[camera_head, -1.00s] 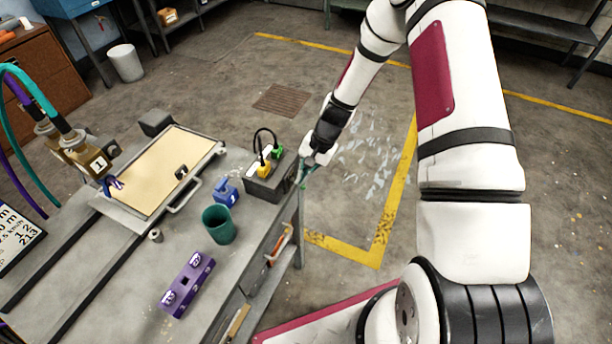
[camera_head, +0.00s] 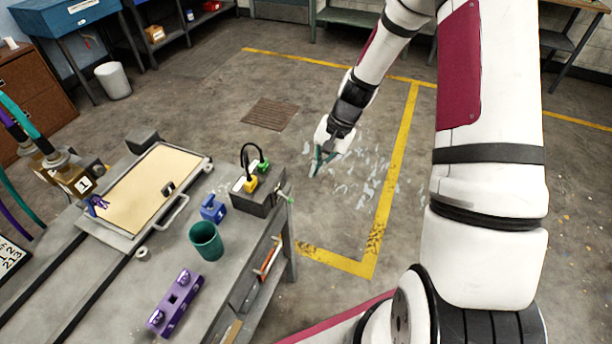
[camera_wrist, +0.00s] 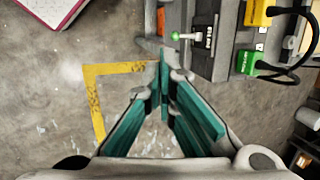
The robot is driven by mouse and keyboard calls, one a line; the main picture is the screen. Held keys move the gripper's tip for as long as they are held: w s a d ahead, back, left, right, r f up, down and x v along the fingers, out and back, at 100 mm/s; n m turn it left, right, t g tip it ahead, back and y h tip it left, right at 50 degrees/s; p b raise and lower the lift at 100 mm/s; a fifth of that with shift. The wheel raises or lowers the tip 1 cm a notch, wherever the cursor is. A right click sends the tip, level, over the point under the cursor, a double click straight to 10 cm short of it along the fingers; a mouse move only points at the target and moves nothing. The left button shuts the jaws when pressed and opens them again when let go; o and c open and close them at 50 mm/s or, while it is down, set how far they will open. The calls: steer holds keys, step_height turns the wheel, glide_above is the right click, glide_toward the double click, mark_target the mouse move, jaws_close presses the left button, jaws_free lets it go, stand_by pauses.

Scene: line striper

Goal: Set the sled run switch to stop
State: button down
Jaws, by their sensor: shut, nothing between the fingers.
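A grey switch box (camera_head: 248,202) stands at the right edge of the workbench, with yellow and green plugs on top. A small lever with a pale green tip (camera_wrist: 176,36) sticks out of its side beside a black label (camera_wrist: 209,37); it also shows in the head view (camera_head: 285,198). The label is too small to read, so the lever's setting cannot be told. My gripper (camera_head: 317,169) has teal fingers and is shut and empty. It is off the bench's right side, apart from the box. In the wrist view its fingertips (camera_wrist: 165,62) are just below the lever in the picture.
On the bench are a teal cup (camera_head: 206,241), a blue item (camera_head: 213,209), a purple block (camera_head: 174,303) and a framed tan panel (camera_head: 150,190). Open floor with yellow lines (camera_head: 340,262) lies right of the bench.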

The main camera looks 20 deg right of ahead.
steer(key=shift+s+d+r, duration=0.25)
steer(key=shift+d+r, duration=0.25)
steer(key=shift+r, duration=0.2)
steer(key=s+a+r+n+t+h, duration=0.1)
steer(key=s+a+r+n, duration=0.15)
steer(key=r, duration=0.45)
steer(key=s+a+r+n+h, duration=0.1)
steer(key=s+r, duration=0.2)
steer(key=r, duration=0.4)
steer(key=s+a+r+n+t+h, duration=0.1)
steer(key=s+r+n, duration=0.1)
steer(key=r, duration=0.5)
steer(key=s+a+r+n+t, duration=0.1)
steer(key=s+r, duration=0.4)
steer(key=s, duration=0.2)
steer(key=s+a+r+n+t+h, duration=0.1)
steer(key=s+r+n+t, duration=0.1)
steer(key=s+r, duration=0.3)
steer(key=shift+s+a, duration=0.35)
steer(key=shift+s, duration=1.35)
steer(key=shift+r, duration=0.1)
